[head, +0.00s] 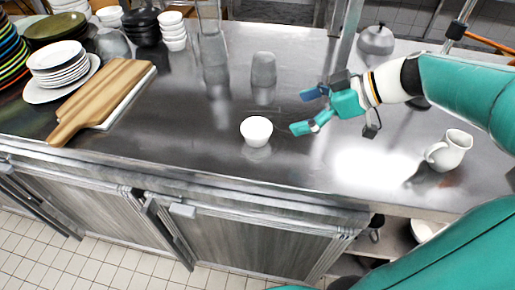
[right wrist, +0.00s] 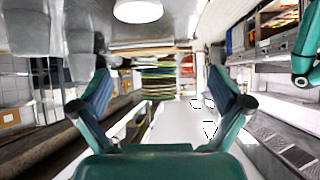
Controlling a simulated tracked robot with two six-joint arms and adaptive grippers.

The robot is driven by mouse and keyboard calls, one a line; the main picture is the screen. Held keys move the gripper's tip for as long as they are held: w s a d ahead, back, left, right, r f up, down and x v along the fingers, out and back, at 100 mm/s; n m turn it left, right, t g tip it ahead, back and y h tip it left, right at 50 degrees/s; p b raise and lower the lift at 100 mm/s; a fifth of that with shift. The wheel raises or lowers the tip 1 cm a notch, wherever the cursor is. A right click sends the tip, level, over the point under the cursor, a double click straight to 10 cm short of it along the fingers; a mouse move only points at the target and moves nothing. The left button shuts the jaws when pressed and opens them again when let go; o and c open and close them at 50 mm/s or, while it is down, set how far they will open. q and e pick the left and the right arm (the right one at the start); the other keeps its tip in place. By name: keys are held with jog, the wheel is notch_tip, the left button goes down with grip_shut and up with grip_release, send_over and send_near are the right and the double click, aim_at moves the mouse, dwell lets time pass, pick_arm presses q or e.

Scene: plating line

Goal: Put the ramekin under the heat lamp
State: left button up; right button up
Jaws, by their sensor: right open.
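The ramekin (head: 256,130), a small white bowl, stands upright on the steel counter near its front edge. It also shows at the top of the right wrist view (right wrist: 138,11), which looks upside down. My right gripper (head: 303,111) is open and empty, just right of the ramekin and apart from it, fingers pointing left towards it. Its two fingers flank the middle of the right wrist view (right wrist: 160,95). No heat lamp head is clearly seen; a bright lit patch (head: 372,170) lies on the counter right of the gripper. My left gripper is not in view.
A grey tumbler (head: 264,70) stands behind the ramekin. A white jug (head: 449,151) is at the right, and a grey dome (head: 376,40) at the back. A wooden board (head: 105,95) and plate stacks (head: 58,66) fill the left. The counter between board and ramekin is clear.

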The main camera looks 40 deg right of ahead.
jog(key=s+d+f+h, duration=0.1)
jog(key=d, duration=0.1)
jog(key=m, duration=0.1)
send_near(246, 131)
jog(key=shift+a+f+p, duration=0.45)
jog(key=shift+f, duration=0.05)
jog(key=shift+w+a+f+p, duration=0.2)
jog(key=shift+w+a+p, duration=0.1)
jog(key=shift+w, duration=0.2)
jog(key=x, duration=0.2)
jog(key=p+x, duration=0.1)
jog(key=x, duration=0.1)
jog(key=shift+w+d, duration=0.25)
jog(key=shift+w, duration=0.05)
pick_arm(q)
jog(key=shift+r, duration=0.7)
pick_arm(e)
jog(key=c, duration=1.3)
